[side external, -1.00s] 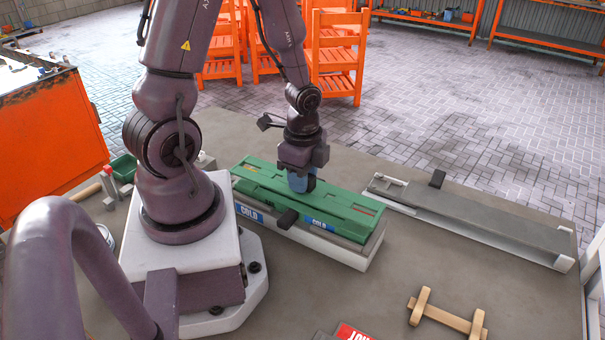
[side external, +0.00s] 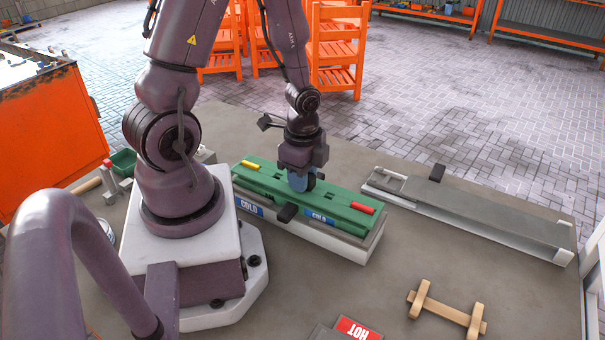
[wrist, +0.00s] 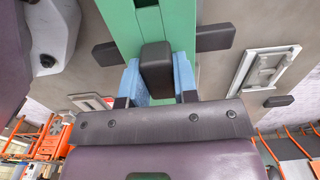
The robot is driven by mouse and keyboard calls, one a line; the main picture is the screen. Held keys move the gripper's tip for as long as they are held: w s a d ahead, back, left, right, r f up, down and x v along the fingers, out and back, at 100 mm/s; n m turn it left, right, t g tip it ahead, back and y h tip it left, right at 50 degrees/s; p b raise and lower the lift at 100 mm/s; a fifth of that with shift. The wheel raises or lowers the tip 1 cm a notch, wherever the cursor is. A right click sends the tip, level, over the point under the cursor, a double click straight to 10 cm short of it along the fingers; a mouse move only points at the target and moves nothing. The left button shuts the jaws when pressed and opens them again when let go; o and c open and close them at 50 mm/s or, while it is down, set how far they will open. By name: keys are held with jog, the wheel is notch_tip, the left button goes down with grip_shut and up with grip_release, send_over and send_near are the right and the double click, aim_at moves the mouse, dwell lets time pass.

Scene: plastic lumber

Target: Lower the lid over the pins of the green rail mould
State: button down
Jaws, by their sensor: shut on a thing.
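The green lid (side external: 325,202) lies lengthwise over the pale mould (side external: 345,246), which carries blue COLD labels. A yellow pin (side external: 250,165) shows at the lid's far left end and a red pin (side external: 361,208) at its near right end. Both show above the lid's top face. My gripper (side external: 301,184) is over the lid's middle, its blue fingers shut on the lid's dark knob. In the wrist view the knob (wrist: 156,68) sits between the fingers, above the green strip. I cannot tell whether the lid rests fully on the mould; the mould's far side is hidden.
A long grey-topped mould (side external: 475,219) lies to the right with a black handle (side external: 437,172). A wooden piece (side external: 447,308) and a red HOT sign (side external: 356,329) are in front. Small tools and a green tray (side external: 124,160) are at the left. Bare tabletop separates the two moulds.

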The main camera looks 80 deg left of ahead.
jog(key=shift+f, duration=0.6)
jog(key=shift+c, duration=2.1)
grip_release()
jog(key=shift+r, duration=3.55)
